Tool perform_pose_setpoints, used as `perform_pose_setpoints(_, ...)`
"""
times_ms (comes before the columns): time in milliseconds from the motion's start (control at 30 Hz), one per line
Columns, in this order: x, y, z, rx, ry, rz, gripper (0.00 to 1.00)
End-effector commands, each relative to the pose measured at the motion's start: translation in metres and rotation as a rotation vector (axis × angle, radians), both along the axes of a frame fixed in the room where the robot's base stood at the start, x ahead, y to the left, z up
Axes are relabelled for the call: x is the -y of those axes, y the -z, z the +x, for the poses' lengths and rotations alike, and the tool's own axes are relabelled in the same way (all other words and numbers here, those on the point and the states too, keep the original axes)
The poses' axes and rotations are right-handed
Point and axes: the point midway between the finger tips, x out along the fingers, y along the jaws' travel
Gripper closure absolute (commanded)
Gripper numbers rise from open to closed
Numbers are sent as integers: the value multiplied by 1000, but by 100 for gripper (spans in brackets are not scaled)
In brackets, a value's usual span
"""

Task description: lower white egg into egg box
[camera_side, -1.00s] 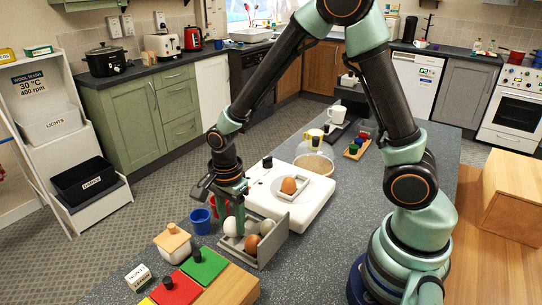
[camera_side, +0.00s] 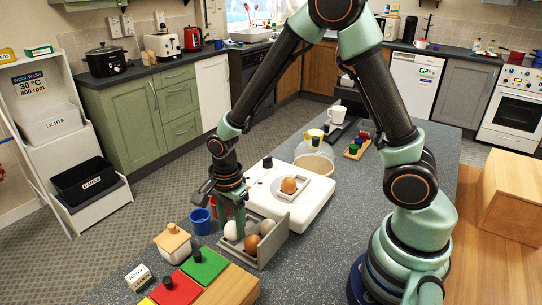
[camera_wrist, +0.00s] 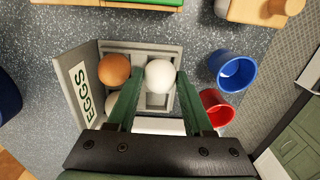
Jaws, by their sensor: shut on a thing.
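My gripper (camera_side: 238,222) is shut on a white egg (camera_wrist: 160,74), its green fingers on either side of it. The egg also shows in the side view (camera_side: 231,231), at the left part of the grey egg box (camera_side: 275,246). In the wrist view the egg covers part of a square compartment of the box (camera_wrist: 170,47); whether it touches the bottom cannot be told. A brown egg (camera_wrist: 114,69) sits in the compartment beside it. Another pale egg (camera_wrist: 121,107) is partly hidden behind the left finger. The open lid bears the word EGGS.
A blue cup (camera_wrist: 234,71) and a red cup (camera_wrist: 217,106) stand close beside the box. A white scale (camera_side: 312,211) carrying a brown egg (camera_side: 289,185) is behind the box.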

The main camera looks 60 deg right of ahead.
Motion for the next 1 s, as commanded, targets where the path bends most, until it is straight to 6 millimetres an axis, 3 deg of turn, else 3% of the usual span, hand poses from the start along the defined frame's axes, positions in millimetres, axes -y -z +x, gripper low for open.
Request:
perform_pose_setpoints(833,0,9,0,0,0,0,70)
perform_pose_setpoints(867,0,9,0,0,0,0,41)
perform_pose_setpoints(933,0,9,0,0,0,0,14)
perform_pose_setpoints(1000,0,9,0,-1,0,0,14)
